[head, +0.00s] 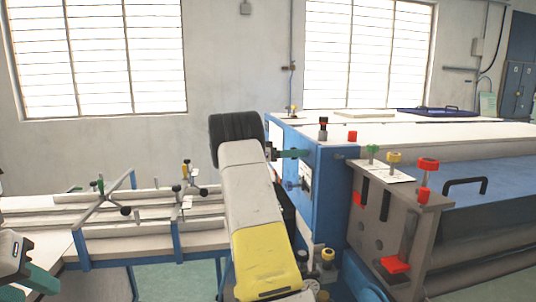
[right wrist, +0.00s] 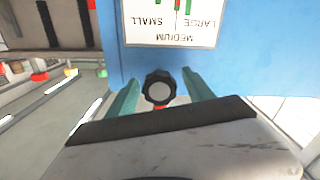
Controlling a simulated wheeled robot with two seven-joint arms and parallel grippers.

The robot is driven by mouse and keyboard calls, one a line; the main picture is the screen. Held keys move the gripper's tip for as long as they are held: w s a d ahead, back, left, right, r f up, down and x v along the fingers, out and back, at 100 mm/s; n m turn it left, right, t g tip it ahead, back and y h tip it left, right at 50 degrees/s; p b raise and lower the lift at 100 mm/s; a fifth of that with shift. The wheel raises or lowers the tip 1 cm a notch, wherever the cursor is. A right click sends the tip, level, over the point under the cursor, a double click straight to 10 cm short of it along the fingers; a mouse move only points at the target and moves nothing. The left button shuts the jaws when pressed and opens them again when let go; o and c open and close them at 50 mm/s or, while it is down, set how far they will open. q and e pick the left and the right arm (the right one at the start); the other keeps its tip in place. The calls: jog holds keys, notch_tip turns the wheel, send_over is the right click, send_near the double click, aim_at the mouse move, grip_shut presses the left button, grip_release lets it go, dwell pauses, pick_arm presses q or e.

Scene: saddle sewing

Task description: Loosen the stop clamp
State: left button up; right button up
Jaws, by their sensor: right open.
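My right gripper (right wrist: 160,92) is open, with one teal finger on each side of the knob. I see small gaps, and contact cannot be made out. In the head view the right gripper (head: 292,153) reaches the blue machine side, and my arm hides part of that side. My left gripper (head: 38,284) is at the lower left edge, partly cut off, away from the machine.
A label (right wrist: 185,22) with MEDIUM, SMALL and LARGE is above the knob. A slotted bracket (head: 385,215) with red, yellow and green knobs stands right of my right arm. A rail frame (head: 150,215) with small clamps lies to the left.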

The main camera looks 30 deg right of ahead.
grip_shut()
jog(key=shift+n, duration=0.4)
jog(key=n, duration=0.9)
jog(key=shift+n, duration=0.4)
jog(key=n, duration=0.5)
jog(key=shift+w, duration=0.1)
jog(key=n, duration=0.5)
jog(key=shift+f, duration=0.1)
jog(key=shift+n, duration=0.3)
